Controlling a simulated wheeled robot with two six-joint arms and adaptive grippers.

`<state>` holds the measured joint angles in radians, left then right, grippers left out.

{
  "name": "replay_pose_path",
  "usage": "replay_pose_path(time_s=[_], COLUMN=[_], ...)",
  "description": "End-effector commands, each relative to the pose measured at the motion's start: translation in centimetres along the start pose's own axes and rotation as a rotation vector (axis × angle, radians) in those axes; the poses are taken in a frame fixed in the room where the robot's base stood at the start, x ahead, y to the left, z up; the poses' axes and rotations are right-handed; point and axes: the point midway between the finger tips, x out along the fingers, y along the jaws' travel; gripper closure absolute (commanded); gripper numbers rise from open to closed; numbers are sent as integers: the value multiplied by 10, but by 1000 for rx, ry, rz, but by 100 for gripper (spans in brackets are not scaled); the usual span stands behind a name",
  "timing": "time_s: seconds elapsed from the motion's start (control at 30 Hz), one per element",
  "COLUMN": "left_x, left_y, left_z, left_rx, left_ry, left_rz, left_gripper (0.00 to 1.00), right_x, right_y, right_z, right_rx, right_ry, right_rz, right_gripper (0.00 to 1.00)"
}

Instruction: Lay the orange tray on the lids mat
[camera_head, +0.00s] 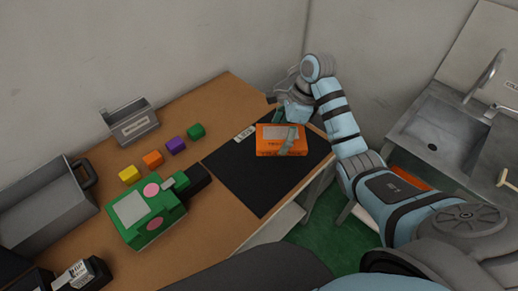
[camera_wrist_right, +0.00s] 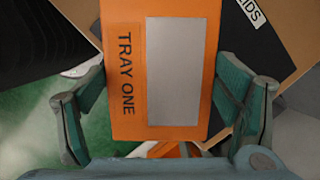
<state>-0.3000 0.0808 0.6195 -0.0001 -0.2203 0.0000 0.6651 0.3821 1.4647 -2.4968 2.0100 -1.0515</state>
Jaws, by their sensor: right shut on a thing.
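The orange tray (camera_head: 268,147), with a grey panel on top, is over the black lids mat (camera_head: 240,185) in the head view. I cannot tell if it touches the mat. My right gripper (camera_head: 287,139) is shut on the tray. In the right wrist view, the tray (camera_wrist_right: 128,110) reads "TRAY ONE" and lies between the fingers of the right gripper (camera_wrist_right: 165,95). The white "LIDS" label (camera_head: 244,133) is at the mat's far edge. The mat's part under the tray is hidden. My left gripper is not in view.
A green device (camera_head: 143,215) with pink discs stands left of the mat, its dark end near the mat's edge. Several coloured blocks (camera_head: 152,159) and a grey labelled holder (camera_head: 132,125) are farther back. A grey bin (camera_head: 45,215) is at left. The mat's near left part is clear.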

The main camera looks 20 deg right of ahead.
Motion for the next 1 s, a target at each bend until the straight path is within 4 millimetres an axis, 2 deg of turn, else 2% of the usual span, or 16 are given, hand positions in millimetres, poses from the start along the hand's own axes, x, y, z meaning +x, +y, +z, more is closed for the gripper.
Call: replay_pose_path(time_s=[0.03, 0.1, 0.17, 0.27, 0.4, 0.53, 0.6, 0.67, 0.77, 0.9, 1.0], left_x=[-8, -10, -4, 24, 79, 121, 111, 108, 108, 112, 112], left_y=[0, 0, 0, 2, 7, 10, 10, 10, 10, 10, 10], left_z=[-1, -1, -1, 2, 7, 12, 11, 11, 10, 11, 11], left_rx=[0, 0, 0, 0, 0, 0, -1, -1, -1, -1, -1], left_ry=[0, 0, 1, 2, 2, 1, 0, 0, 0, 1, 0], left_rz=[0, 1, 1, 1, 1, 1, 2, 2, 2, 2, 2], left_gripper=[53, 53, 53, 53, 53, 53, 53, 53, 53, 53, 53], right_x=[-7, -8, -2, 25, 79, 120, 129, 137, 148, 175, 185], right_y=[-6, -11, -13, -14, -14, -14, -12, -12, -13, -13, -13], right_z=[23, 43, 51, 47, 30, 18, 15, 12, 9, 0, -2], right_rx=[7, 17, 20, 22, 21, 22, 24, 23, 24, 25, 23], right_ry=[-6, 2, 8, 14, 14, 13, 14, 14, 13, 14, 13], right_rz=[-1, -2, -2, -2, -2, -3, 2, 0, -1, -1, -4], right_gripper=[52, 52, 52, 52, 52, 52, 52, 52, 52, 52, 52])
